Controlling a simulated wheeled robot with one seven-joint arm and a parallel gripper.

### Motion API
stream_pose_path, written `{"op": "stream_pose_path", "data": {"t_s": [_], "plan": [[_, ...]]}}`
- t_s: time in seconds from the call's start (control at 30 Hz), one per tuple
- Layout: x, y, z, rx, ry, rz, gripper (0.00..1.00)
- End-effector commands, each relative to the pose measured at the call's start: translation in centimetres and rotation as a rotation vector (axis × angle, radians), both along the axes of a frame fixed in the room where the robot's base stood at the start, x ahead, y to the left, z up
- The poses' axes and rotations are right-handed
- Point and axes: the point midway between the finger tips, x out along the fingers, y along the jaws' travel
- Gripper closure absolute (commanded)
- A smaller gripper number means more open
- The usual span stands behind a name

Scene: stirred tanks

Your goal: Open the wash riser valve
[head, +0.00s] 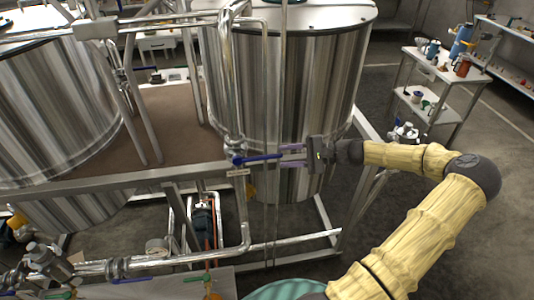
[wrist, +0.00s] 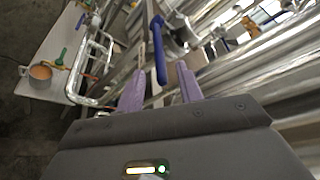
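A valve with a long blue lever (head: 262,158) sits on a vertical steel pipe in front of the middle tank, above a small label plate (head: 238,173). I cannot read the label. The lever points right, roughly level, toward my gripper (head: 292,155). In the wrist view the blue lever (wrist: 160,55) runs between the two purple fingers of my gripper (wrist: 161,82), with a gap visible on each side. The fingers are apart and not closed on it. How deep the lever's end reaches between them is hard to tell.
Polished tanks (head: 285,90) stand behind a steel frame rail (head: 120,182). Lower pipework carries another blue-handled valve (head: 130,280) and a green-handled one (head: 205,277). A white table with bottles (head: 440,70) is at the right.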

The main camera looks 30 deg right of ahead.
Motion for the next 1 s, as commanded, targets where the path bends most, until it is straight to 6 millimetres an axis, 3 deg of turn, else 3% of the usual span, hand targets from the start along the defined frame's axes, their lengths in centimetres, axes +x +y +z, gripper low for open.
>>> {"op": "stream_pose_path", "data": {"t_s": [0.33,0.77,0.93,1.0], "plan": [[3.3,4.8,-1.0,0.003,0.0,0.003,0.64],[3.9,5.7,-1.5,0.001,0.001,0.0,0.64],[3.9,5.6,-1.5,0.001,0.001,0.0,0.97],[3.9,5.6,-1.5,0.001,0.001,0.0,1.0]]}}
